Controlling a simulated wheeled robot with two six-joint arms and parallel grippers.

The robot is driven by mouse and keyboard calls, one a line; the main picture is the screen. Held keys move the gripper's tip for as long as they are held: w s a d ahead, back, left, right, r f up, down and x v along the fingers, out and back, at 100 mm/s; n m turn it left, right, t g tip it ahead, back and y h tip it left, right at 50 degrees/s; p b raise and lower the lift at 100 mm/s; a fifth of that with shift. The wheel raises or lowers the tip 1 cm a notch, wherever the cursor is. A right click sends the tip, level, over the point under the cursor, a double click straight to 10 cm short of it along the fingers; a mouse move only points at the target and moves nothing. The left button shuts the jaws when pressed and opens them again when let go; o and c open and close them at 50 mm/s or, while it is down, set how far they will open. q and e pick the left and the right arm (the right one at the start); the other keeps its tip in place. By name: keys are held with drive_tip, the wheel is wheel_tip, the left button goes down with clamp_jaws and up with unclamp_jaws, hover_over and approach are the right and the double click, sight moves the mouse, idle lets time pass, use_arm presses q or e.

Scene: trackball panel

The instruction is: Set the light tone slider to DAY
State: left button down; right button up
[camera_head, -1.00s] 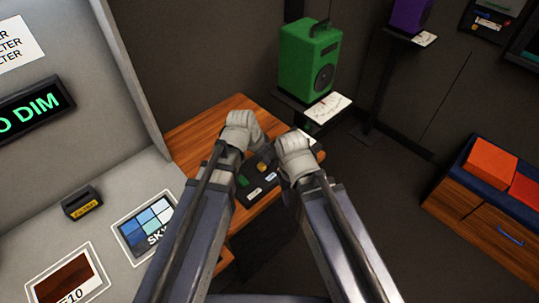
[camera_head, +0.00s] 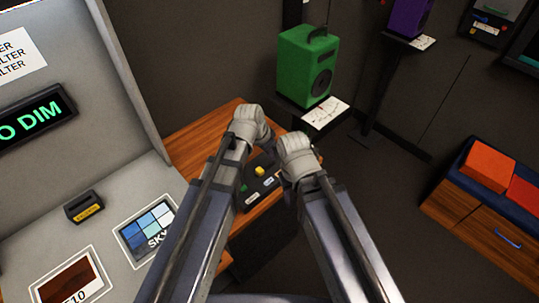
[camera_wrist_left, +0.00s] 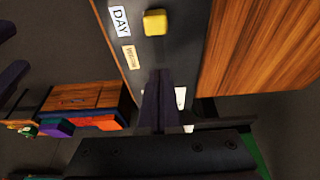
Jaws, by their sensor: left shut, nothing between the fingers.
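The dark control panel (camera_head: 262,189) lies on the wooden desk, partly hidden by my arms. A yellow knob (camera_head: 259,170) stands on it; it also shows in the left wrist view (camera_wrist_left: 155,22), to the right of the DAY label (camera_wrist_left: 119,21) and about level with it. A second, smaller label (camera_wrist_left: 130,57) sits below DAY, its word too blurred to read. My left gripper (camera_wrist_left: 159,76) is shut and empty, its dark fingertips below the knob in that view and apart from it. My right gripper's wrist (camera_head: 297,155) is beside the panel; its fingers are hidden.
A grey console (camera_head: 110,200) with a SKY card (camera_head: 148,226) stands on the left. A green speaker (camera_head: 308,65) is behind the wooden desk (camera_head: 205,135). A wooden cabinet with orange boxes (camera_head: 487,165) is at the right. The floor between is clear.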

use_arm(q)
drive_tip(key=p+v, duration=0.5)
drive_tip(key=v, duration=0.2)
drive_tip(key=shift+p, duration=0.3)
use_arm(e)
wheel_tip(320, 180, up, 7)
use_arm(q)
drive_tip(key=shift+s+a+r, duration=0.1)
use_arm(e)
drive_tip(key=shift+f, duration=0.1)
